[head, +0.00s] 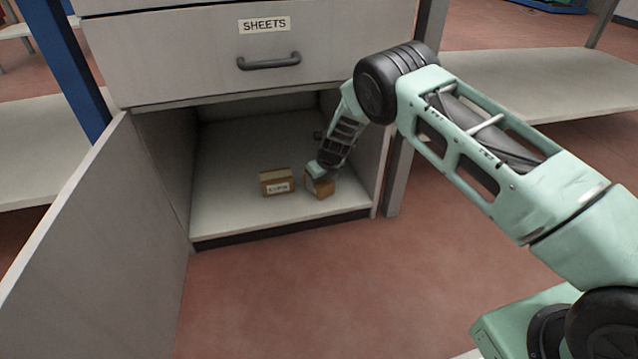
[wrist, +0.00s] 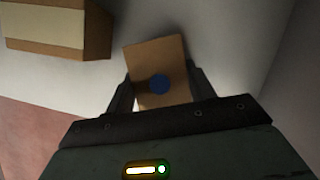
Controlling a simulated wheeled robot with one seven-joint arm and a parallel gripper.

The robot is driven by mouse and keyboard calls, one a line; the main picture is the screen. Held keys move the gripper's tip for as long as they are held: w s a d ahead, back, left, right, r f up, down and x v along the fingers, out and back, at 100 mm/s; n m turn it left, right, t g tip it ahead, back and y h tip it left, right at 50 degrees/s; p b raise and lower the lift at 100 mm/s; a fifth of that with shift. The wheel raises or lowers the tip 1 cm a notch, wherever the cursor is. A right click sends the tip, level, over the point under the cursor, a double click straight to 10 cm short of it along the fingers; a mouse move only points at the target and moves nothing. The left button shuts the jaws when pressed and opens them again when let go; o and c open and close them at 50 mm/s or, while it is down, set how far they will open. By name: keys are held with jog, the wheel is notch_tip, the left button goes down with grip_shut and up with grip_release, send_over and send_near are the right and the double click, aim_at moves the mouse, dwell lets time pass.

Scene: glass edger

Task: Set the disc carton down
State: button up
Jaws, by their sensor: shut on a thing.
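My gripper (head: 318,172) reaches into the open cabinet and is shut on a small brown carton (head: 322,188). In the wrist view the carton (wrist: 155,62) sits between the two fingers and has a blue round mark on its face. I take it to be the disc carton. It is at or just above the cabinet floor (head: 230,205); I cannot tell whether it touches. The gripper covers part of it in the head view.
A second labelled carton (head: 277,183) stands on the cabinet floor just left of the held one. The cabinet door (head: 95,250) is open at the left. A closed drawer marked SHEETS (head: 250,50) is above. The cabinet's right wall (head: 370,165) is close to my gripper.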

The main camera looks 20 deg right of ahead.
jog(key=o, duration=1)
